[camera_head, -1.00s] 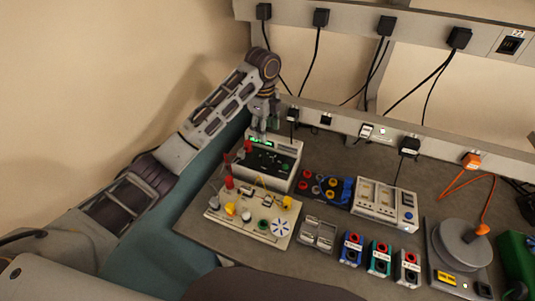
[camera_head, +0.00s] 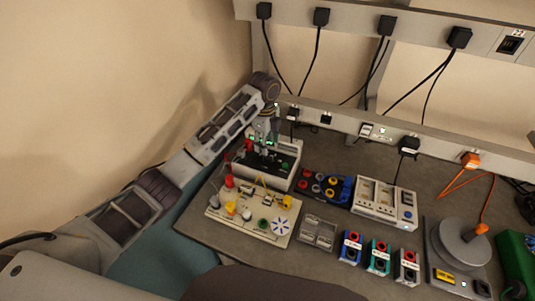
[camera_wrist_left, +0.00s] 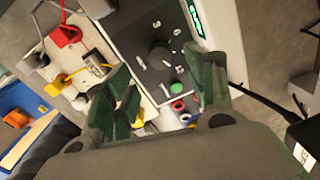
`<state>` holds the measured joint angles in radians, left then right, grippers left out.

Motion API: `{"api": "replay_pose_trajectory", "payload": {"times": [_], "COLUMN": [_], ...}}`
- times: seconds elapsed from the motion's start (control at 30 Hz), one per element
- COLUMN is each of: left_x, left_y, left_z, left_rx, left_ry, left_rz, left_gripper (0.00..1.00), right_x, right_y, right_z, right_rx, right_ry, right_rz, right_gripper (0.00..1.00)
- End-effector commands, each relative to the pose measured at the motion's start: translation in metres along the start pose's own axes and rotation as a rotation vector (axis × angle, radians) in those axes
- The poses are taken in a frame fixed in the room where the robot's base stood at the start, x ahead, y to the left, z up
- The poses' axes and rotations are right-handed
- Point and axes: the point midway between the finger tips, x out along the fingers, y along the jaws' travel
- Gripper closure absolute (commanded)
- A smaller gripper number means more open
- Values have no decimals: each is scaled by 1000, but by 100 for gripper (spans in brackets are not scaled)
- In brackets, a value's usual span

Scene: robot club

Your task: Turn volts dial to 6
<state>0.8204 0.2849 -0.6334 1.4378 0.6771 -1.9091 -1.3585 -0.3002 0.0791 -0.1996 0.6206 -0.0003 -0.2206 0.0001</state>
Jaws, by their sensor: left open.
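The power supply (camera_head: 285,170) is a pale box with a black front panel and a green lit display, at the back left of the bench. In the left wrist view its black panel (camera_wrist_left: 135,25) carries a dark round volts dial (camera_wrist_left: 160,57) with white marks around it; its setting is too small to read. My left gripper (camera_head: 265,147) is over the panel, partly covering it. In the left wrist view the left gripper (camera_wrist_left: 158,72) is open, with its green fingers on either side of the dial's line; whether they touch it I cannot tell. My right gripper is not in view.
A pale circuit board (camera_head: 245,222) with red and yellow parts lies in front of the supply. A blue jack block (camera_head: 325,187) and a white meter box (camera_head: 385,205) stand to the right. A rail (camera_head: 345,128) with plugs and hanging black cables runs behind.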

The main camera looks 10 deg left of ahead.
Motion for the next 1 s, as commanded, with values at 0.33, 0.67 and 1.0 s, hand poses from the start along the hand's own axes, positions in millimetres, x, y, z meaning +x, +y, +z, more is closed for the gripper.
{"api": "replay_pose_trajectory", "payload": {"times": [0.33,0.67,1.0], "left_x": [45,67,68], "left_y": [1,0,0], "left_z": [0,0,0], "left_rx": [0,0,0], "left_ry": [0,0,0], "left_rz": [3,1,0], "left_gripper": [44,44,50], "right_x": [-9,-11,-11], "right_y": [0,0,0], "right_z": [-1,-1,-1], "right_rx": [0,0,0], "right_ry": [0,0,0], "right_rz": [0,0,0], "right_gripper": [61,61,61]}}
